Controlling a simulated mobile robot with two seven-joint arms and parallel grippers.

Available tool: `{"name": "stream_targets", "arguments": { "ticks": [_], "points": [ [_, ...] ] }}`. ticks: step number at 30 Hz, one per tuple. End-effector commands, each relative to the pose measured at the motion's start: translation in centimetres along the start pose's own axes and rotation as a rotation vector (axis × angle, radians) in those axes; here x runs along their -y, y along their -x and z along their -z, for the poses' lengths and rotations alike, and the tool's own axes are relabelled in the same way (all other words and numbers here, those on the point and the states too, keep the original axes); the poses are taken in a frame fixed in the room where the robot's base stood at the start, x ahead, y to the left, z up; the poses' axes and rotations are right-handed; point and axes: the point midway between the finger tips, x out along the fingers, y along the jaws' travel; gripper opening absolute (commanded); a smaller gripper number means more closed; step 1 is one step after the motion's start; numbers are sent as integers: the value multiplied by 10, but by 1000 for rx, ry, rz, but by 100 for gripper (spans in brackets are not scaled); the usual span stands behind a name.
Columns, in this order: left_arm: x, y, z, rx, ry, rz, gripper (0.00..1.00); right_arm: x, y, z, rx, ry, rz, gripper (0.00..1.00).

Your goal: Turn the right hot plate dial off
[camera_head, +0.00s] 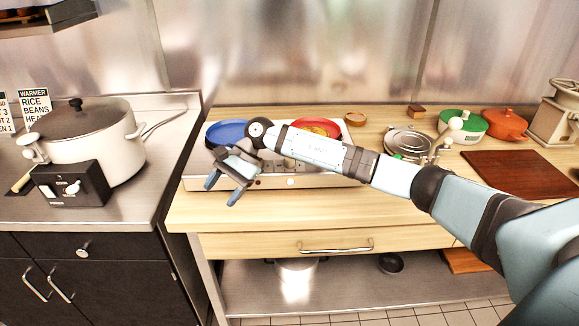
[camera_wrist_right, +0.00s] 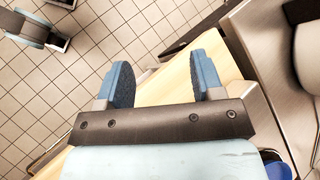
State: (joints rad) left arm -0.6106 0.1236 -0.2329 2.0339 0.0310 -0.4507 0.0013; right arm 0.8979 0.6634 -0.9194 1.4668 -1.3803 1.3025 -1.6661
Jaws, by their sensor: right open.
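The silver hot plate (camera_head: 330,181) stands on the wooden counter, with a blue pan (camera_head: 228,131) on its left side and a red pan (camera_head: 318,127) on its right. A small pale knob (camera_head: 291,181) shows on its front face. My right forearm and hand hide part of the hot plate. My right gripper (camera_head: 222,190) is open and empty in front of the hot plate's left end, pointing down toward the front left, apart from the knob. In the wrist view its two blue fingers (camera_wrist_right: 160,82) are spread. The dial's setting is too small to read.
A large pot (camera_head: 118,150) and a black control box (camera_head: 72,187) stand on the left steel counter. A green pot (camera_head: 463,126), orange pot (camera_head: 506,125) and brown board (camera_head: 520,172) lie right. Grey-blue parts (camera_wrist_right: 28,25) at the wrist view's corner are unclear, possibly my left arm.

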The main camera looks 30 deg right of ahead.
Motion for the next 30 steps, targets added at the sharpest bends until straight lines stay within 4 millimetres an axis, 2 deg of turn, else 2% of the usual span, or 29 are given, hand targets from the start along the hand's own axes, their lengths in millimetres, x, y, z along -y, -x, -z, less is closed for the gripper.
{"name": "stream_targets", "arguments": {
  "ticks": [1, 3, 6, 9, 13, 16, 19, 30],
  "points": [
    [1, -6, -7, -3, 2, 0, 43, 3, 30, 22, -115, 89, -59, 61],
    [1, -9, -11, -4, 5, -1, 43, 3, 73, 45, -253, 193, -162, 61],
    [2, -14, -18, 1, 8, -1, 43, -1, 136, 69, -414, 290, -305, 61],
    [2, -18, -23, 8, 11, -2, 43, -6, 190, 81, -524, 338, -422, 61],
    [2, -20, -25, 10, 16, -3, 43, -11, 234, 86, -595, 358, -517, 61],
    [1, -21, -24, 8, 19, -3, 43, -14, 244, 88, -613, 362, -547, 61],
    [0, -20, -23, 6, 21, -3, 43, -18, 240, 92, -613, 363, -552, 61],
    [0, -20, -21, 3, 18, -4, 43, -45, 189, 138, -610, 363, -549, 61]
  ]
}}
